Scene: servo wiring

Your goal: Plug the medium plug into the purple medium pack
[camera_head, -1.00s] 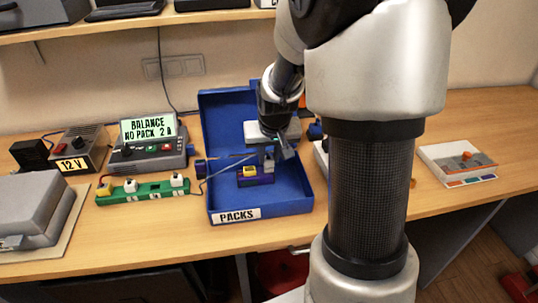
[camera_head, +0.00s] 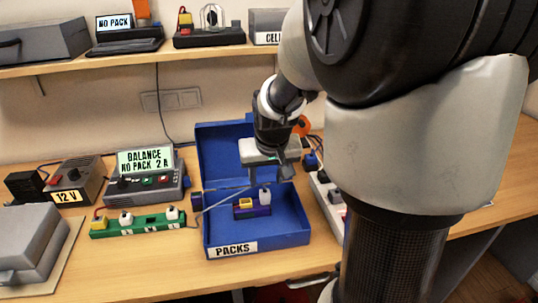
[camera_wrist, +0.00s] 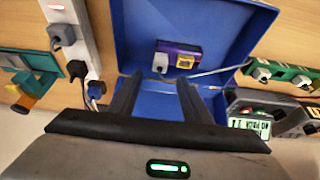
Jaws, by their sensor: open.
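The purple pack (camera_head: 258,212) lies inside the blue case (camera_head: 283,229), and it also shows in the wrist view (camera_wrist: 182,46). A yellow connector (camera_head: 245,203) sits on it. A pale grey plug (camera_head: 265,196) stands upright at the pack's right end; in the wrist view the plug (camera_wrist: 160,63) is at its left end. I cannot tell how deep the plug sits. A thin grey cable (camera_wrist: 228,70) runs toward the plug and passes behind one finger. My gripper (camera_head: 268,177) is open and empty above the plug; its two fingers (camera_wrist: 157,82) are apart from it.
The case lid (camera_head: 217,143) stands open at the back. A green board (camera_head: 140,228) with several plugs is left of the case. The balance charger (camera_head: 145,180) behind it reads "NO PACK". A white power strip (camera_head: 325,200) is close on the case's right. A shelf (camera_head: 130,58) overhangs the back.

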